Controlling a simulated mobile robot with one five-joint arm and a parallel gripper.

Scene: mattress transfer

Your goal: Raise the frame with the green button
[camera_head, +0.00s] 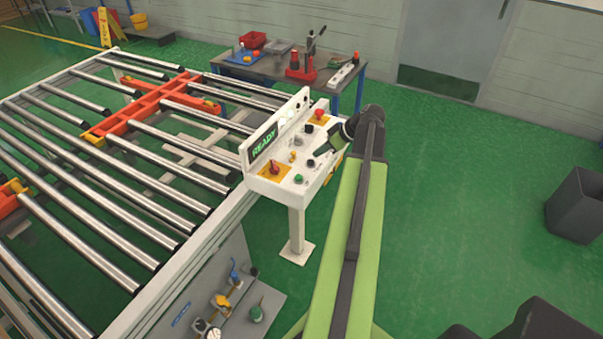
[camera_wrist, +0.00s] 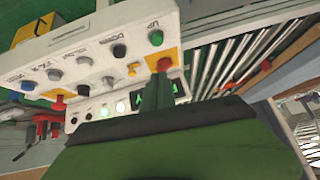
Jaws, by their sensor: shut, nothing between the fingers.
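The white control console (camera_head: 270,190) stands on a post beside the roller table, with READY lit green on its upright panel. The green button (camera_head: 299,178) is at its front edge; in the wrist view the green button (camera_wrist: 156,38) is beside the label UP. A black button (camera_wrist: 119,50) labelled DOWN is next to it. My gripper (camera_head: 320,155) is over the right part of the console. In the wrist view its shut, empty fingers (camera_wrist: 163,80) point toward the red knob (camera_wrist: 164,63), apart from the green button. The orange frame (camera_head: 140,112) lies among the rollers.
The roller table (camera_head: 100,170) fills the left. A workbench (camera_head: 290,70) with a red press stands behind the console. A dark bin (camera_head: 575,205) is at the right. The green floor between bin and console is clear.

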